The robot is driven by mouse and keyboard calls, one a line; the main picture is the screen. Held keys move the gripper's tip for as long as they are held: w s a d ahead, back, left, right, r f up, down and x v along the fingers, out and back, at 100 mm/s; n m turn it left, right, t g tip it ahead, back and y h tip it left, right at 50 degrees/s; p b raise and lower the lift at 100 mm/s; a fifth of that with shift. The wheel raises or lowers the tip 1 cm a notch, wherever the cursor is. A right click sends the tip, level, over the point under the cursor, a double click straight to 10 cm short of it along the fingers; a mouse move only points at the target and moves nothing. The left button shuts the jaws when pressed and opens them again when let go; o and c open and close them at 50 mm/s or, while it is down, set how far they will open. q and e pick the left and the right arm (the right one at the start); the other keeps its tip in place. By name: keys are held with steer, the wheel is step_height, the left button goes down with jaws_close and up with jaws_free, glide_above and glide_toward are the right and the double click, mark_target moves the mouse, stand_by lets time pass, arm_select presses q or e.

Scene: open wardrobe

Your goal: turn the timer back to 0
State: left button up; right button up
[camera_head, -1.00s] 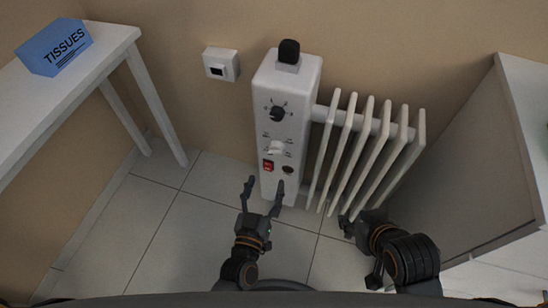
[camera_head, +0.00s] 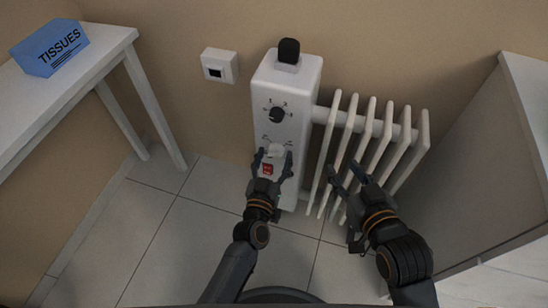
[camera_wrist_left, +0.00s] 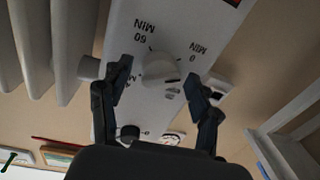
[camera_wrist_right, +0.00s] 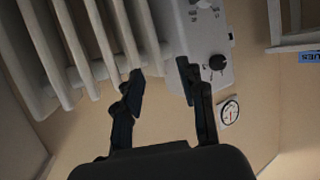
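The timer is a white round knob (camera_head: 275,149) on the front of the white heater (camera_head: 284,88), below a black knob (camera_head: 277,114). In the left wrist view the timer knob (camera_wrist_left: 161,70) shows upside down, with "0 MIN" and "60 MIN" printed around it. My left gripper (camera_head: 271,158) is open at the knob, one finger on each side; I cannot tell whether the fingers touch it. My right gripper (camera_head: 349,176) is open and empty in front of the heater's fins. In the right wrist view its fingers (camera_wrist_right: 160,75) are apart.
A red switch (camera_head: 267,169) sits just below the timer knob. White radiator fins (camera_head: 372,140) extend to the right. A wall socket (camera_head: 219,66) is left of the heater. A white table (camera_head: 95,45) with a tissue box stands at the left, a cabinet at the right.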

arm_select(q)
steer(key=c, duration=1.1)
steer(key=shift+o, duration=0.2)
steer(key=n+p, duration=0.2)
steer(key=n, duration=0.3)
steer(key=shift+r, duration=0.1)
steer(key=shift+n+p, duration=0.3)
steer(key=shift+p, duration=0.05)
arm_select(e)
steer(key=s+d+f+g+h, duration=0.2)
steer(key=s+d+f+g, duration=0.1)
steer(key=s+f+g, duration=0.4)
steer(key=shift+s+d+f, duration=0.35)
steer(key=shift+s+f, duration=0.2)
steer(key=shift+s, duration=0.6)
arm_select(q)
steer(key=o, duration=1.1)
steer(key=shift+d, duration=0.1)
steer(key=shift+s, duration=0.1)
